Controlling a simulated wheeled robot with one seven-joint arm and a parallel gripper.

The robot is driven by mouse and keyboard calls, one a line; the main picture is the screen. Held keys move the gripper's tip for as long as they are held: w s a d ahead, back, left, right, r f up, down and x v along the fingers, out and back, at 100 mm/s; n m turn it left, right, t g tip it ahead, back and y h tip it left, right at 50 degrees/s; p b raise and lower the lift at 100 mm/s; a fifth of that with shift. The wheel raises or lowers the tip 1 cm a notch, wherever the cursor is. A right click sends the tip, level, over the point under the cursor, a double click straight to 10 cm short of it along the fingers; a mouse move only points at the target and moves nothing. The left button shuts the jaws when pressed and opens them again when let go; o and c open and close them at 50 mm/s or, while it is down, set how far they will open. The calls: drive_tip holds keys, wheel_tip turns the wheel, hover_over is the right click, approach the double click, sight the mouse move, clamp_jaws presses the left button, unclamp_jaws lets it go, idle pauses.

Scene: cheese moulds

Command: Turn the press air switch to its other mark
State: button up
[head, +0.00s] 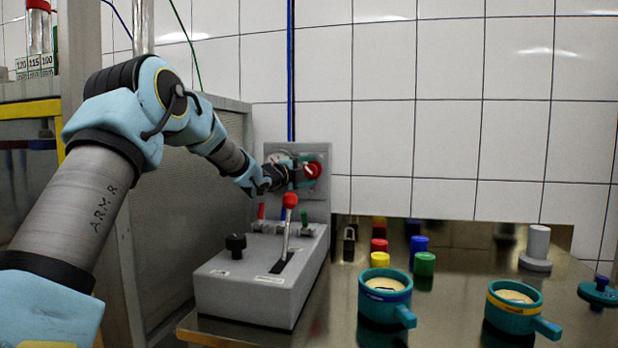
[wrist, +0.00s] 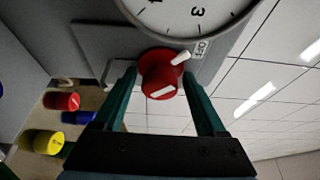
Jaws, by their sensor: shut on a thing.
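The press air switch is a red round knob (head: 313,170) on a grey wall panel (head: 322,206) behind the control box. In the wrist view the knob (wrist: 158,78) shows a white bar on its face and a white pointer towards a small printed label (wrist: 199,49) at upper right. The label is too small to read surely. My gripper (wrist: 162,84) has its teal fingers on both sides of the knob, shut on it. In the head view my gripper (head: 297,174) reaches the knob from the left and partly hides the panel.
A round gauge (wrist: 190,14) sits beside the knob. Below is a grey control box (head: 256,290) with a red-topped lever (head: 289,200) and a black knob (head: 236,243). Coloured cylinders and two teal moulds (head: 384,300) (head: 514,318) stand on the metal table at right.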

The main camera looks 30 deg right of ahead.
drive_tip(key=shift+r, duration=0.1)
idle(0.3)
drive_tip(key=o, duration=1)
drive_tip(key=b+v, duration=0.3)
drive_tip(key=v, duration=0.7)
drive_tip(key=shift+a, duration=0.4)
drive_tip(key=shift+s, duration=0.15)
